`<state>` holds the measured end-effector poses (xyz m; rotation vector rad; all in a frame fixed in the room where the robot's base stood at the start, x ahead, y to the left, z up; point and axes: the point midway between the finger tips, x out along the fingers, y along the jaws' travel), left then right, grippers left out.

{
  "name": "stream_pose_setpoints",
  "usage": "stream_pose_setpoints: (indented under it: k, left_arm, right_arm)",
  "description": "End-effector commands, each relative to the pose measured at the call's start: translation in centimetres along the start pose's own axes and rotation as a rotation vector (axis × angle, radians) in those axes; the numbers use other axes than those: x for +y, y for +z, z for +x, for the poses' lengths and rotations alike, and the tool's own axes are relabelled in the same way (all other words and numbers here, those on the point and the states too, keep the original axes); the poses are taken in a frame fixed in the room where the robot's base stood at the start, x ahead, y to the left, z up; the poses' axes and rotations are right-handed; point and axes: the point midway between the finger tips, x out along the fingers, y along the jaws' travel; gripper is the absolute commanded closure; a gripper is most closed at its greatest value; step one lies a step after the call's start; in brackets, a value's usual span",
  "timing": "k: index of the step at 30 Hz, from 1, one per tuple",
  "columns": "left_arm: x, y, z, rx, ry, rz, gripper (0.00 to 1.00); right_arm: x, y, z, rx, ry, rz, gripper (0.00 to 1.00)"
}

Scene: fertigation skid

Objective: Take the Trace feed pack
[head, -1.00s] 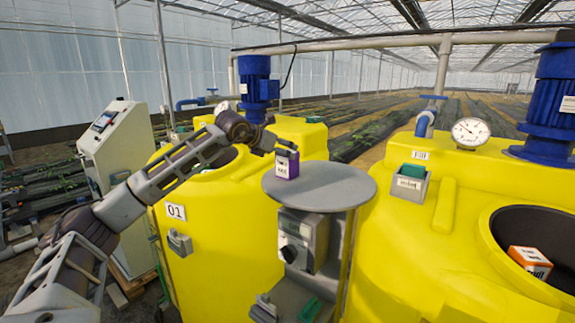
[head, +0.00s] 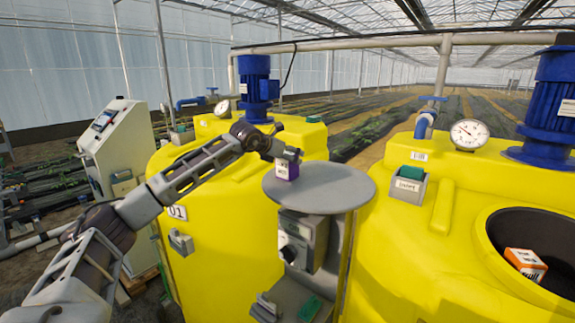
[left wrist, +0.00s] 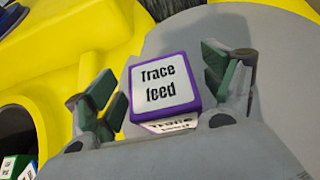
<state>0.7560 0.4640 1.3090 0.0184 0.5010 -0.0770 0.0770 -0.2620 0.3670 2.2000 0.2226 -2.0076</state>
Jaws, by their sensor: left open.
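The Trace feed pack (left wrist: 158,88) is a purple box with white labels reading "Trace feed". It stands on the round grey table (head: 335,190), near its left edge in the head view (head: 287,170). My left gripper (left wrist: 165,85) is open, with one green-padded finger on each side of the pack and visible gaps between. In the head view my left gripper (head: 288,156) is at the top of the pack and hides part of it. My right gripper is not in view.
Yellow tanks stand on both sides of the table. An orange and white box (head: 526,263) lies in the right tank's dark opening. A grey holder (head: 409,187) with a green item is on the right tank. The rest of the tabletop is clear.

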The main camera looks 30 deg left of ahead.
Motion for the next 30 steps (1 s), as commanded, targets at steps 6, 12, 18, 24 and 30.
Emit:
stream_pose_setpoints:
  k: [6,12,18,24,30]
  left_arm:
    - [0.03,-0.02,0.13,-0.001,0.001,0.001,0.17]
    - [0.03,-0.02,0.11,-0.001,0.001,0.001,0.17]
    - [0.03,-0.02,0.1,0.0,0.001,0.0,0.34]
    - [0.04,-0.02,0.09,0.0,0.001,0.0,0.59]
    - [0.05,0.11,0.02,-0.003,0.001,0.0,0.78]
  right_arm:
    - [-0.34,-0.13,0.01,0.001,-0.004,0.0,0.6]
    - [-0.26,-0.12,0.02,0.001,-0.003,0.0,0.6]
    - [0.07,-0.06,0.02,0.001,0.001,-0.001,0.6]
    - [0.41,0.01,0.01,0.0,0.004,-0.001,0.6]
    - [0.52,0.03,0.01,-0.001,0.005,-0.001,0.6]
